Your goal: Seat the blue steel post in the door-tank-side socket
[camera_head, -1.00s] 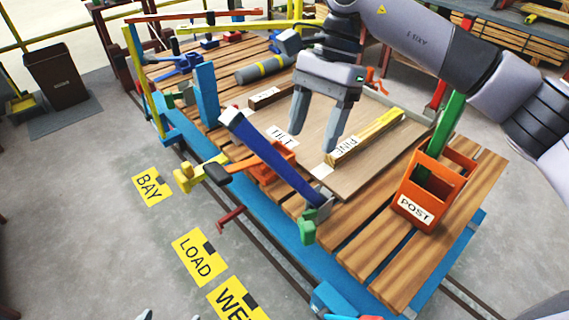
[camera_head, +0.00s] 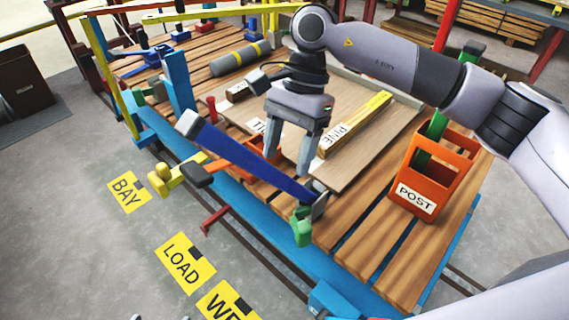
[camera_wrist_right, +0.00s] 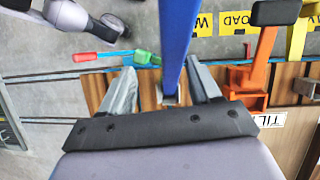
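The dark blue post (camera_head: 245,157) with grey ends leans to the left. Its lower end is at a grey bracket beside a green block (camera_head: 302,228) at the cart's front edge. Whether it sits in that bracket, I cannot tell. My right gripper (camera_head: 287,160) is open and empty, its fingers just behind the post. In the right wrist view the post (camera_wrist_right: 178,45) passes between the two parted fingers (camera_wrist_right: 162,90) without visible contact. Its lower end is partly hidden by the palm. Only two parted grey tips of my left gripper (camera_head: 160,317) show at the bottom edge.
An orange box (camera_head: 445,190) marked POST holds a green post (camera_head: 432,135) at right. A yellow bar (camera_head: 355,122) lies on the board behind the gripper. A light blue post (camera_head: 178,80) stands upright at left. Orange and yellow levers flank the cart's front edge.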

